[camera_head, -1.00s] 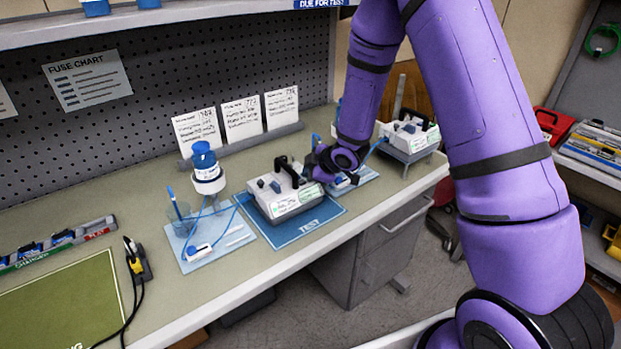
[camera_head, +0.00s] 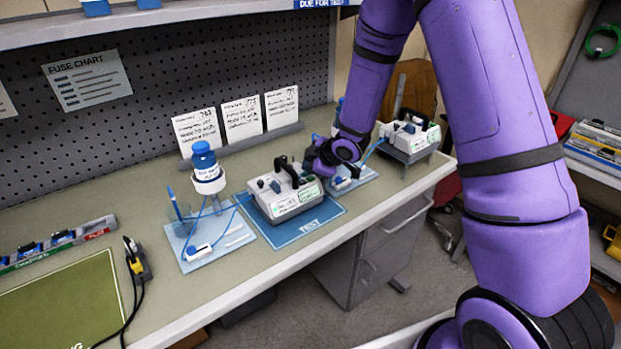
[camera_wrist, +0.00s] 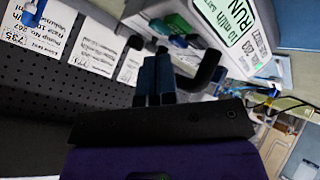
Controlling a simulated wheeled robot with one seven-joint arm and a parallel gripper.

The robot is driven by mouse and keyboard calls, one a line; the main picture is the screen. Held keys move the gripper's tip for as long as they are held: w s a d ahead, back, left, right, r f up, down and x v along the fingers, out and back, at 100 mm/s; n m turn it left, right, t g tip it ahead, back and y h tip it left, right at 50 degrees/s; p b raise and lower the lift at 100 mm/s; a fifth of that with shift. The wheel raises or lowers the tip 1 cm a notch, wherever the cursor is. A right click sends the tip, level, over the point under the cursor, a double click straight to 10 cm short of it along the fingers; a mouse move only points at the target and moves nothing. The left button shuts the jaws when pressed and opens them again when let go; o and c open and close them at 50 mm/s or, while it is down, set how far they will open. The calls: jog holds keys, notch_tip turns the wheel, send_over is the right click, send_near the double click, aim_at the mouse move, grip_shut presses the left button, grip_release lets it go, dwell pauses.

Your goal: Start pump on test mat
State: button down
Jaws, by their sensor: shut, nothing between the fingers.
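A white and grey pump (camera_head: 284,203) with a black handle sits on the blue test mat (camera_head: 318,226). My gripper (camera_head: 314,163) is shut and empty, close to the right rear of the pump, above the bench. In the wrist view my gripper's dark fingertips (camera_wrist: 156,65) point toward the pump's controls and handle. Whether they touch it I cannot tell.
Another pump (camera_head: 408,137) stands on a grey stand at the right end of the bench. A tray (camera_head: 235,240) with a blue-capped bottle (camera_head: 205,165) and tubing is left of the mat. Written cards (camera_head: 240,121) stand behind. A green mat (camera_head: 60,305) lies front left.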

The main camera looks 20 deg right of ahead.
aim_at(310, 179)
jog(key=shift+r, duration=2.25)
jog(key=shift+r, duration=0.2)
jog(key=s+d+r+m+h, duration=0.35)
jog(key=s+r, duration=0.25)
jog(key=r, duration=0.3)
jog(key=s+d+r+m+h, duration=0.2)
jog(key=s+d+r+m, duration=0.3)
jog(key=r, duration=0.5)
jog(key=s+r+m+g, duration=0.1)
jog(key=s+r+m, duration=0.2)
jog(key=s, duration=1)
jog(key=s+a+r+m+g, duration=0.1)
jog(key=s+r+m, duration=0.2)
jog(key=s, duration=1)
jog(key=shift+a+r+g+y, duration=0.15)
jog(key=shift+r+g+y, duration=0.05)
jog(key=shift+g+y, duration=0.25)
jog(key=shift+m, duration=0.25)
